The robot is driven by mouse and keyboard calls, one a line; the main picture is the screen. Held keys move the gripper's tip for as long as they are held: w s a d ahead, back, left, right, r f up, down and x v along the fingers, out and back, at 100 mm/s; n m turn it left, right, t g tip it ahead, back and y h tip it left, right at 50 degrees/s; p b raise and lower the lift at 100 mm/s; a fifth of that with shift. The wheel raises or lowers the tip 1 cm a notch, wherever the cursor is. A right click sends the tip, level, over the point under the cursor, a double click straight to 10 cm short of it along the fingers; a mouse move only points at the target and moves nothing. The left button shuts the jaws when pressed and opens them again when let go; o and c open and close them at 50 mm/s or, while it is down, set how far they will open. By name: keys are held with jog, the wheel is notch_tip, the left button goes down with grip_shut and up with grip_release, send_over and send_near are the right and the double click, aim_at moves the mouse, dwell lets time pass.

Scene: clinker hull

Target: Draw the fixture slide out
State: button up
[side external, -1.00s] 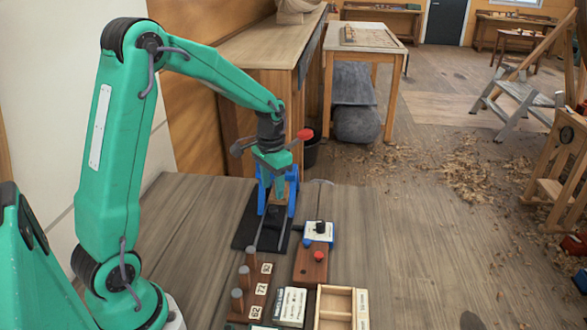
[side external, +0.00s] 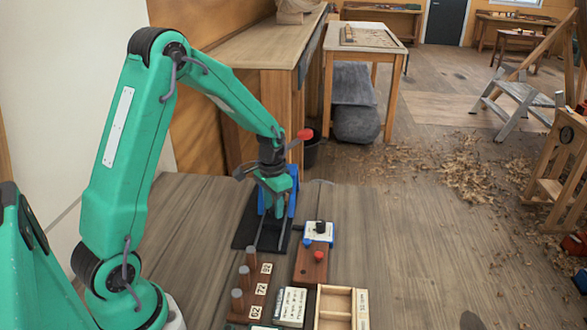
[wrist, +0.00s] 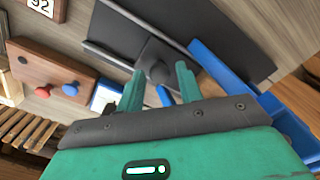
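The fixture is a dark base plate (side external: 243,236) with blue uprights (side external: 293,190) and a lever with a red ball (side external: 304,134). In the wrist view its plate (wrist: 222,35) carries rails, and between them sits a dark slide with a round knob (wrist: 157,72). My gripper (side external: 274,211) points down over the fixture. In the wrist view my gripper (wrist: 160,68) is open, one green finger on each side of the knob. I cannot tell whether the fingers touch it. In the side view my gripper hides the slide and knob.
Near the fixture stand a white-and-blue device (side external: 318,232), a brown block with a red knob (side external: 311,266), and a numbered rack of wooden pegs (side external: 254,290). A light wooden tray (side external: 320,307) and a labelled box (side external: 292,307) lie in front. The tabletop to the right is clear.

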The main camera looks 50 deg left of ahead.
grip_shut()
jog(key=s+d, duration=0.6)
jog(key=d, duration=0.1)
jog(key=shift+s, duration=0.35)
jog(key=shift+o, duration=1.6)
grip_release()
notch_tip(320, 180, up, 8)
